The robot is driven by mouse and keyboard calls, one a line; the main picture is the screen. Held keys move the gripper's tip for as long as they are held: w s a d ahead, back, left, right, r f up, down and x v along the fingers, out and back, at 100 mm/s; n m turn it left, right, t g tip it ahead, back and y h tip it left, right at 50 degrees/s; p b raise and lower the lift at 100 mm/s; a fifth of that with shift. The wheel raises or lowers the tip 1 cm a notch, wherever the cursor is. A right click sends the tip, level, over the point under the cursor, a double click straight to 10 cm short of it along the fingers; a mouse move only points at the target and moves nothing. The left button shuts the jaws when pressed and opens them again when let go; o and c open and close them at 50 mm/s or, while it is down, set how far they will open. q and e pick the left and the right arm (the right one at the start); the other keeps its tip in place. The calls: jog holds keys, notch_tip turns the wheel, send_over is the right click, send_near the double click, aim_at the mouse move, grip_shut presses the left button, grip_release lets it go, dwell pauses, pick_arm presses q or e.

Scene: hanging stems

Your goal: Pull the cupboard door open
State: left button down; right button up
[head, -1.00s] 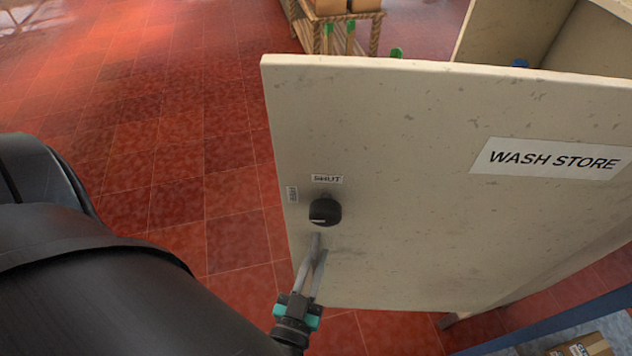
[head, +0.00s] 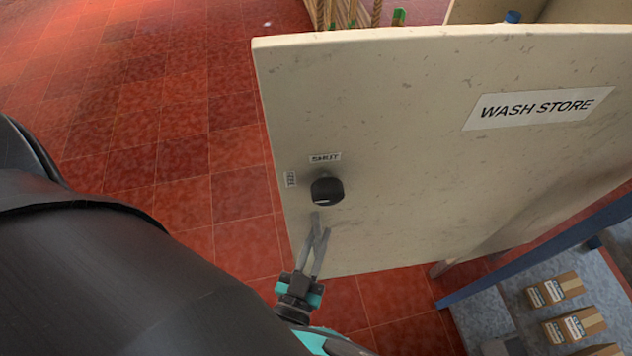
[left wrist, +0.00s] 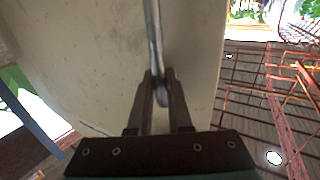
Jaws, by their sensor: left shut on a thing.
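The cream cupboard door (head: 420,140), marked WASH STORE, stands swung out from the cupboard body (head: 480,10), whose inside shows a little behind its top edge. A black round knob (head: 327,190) sits near the door's free edge, with a SHUT label above it and a small sideways label to its left. Just below the knob, my left gripper (head: 321,234) is shut on a slim grey metal handle (head: 316,218). In the left wrist view the handle (left wrist: 153,35) runs between the fingers (left wrist: 160,90). My right gripper is not in view.
Red tiled floor (head: 190,170) lies open to the left of the door. At the lower right is a blue-edged grey surface (head: 475,320) with several cardboard boxes (head: 575,325). A wooden rack (head: 345,12) and a blue-topped item (head: 513,16) show behind the door.

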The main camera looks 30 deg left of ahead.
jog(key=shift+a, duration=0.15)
pick_arm(q)
jog(key=c, duration=0.8)
grip_release()
jog(key=shift+c, duration=0.2)
jog(key=shift+s, duration=0.1)
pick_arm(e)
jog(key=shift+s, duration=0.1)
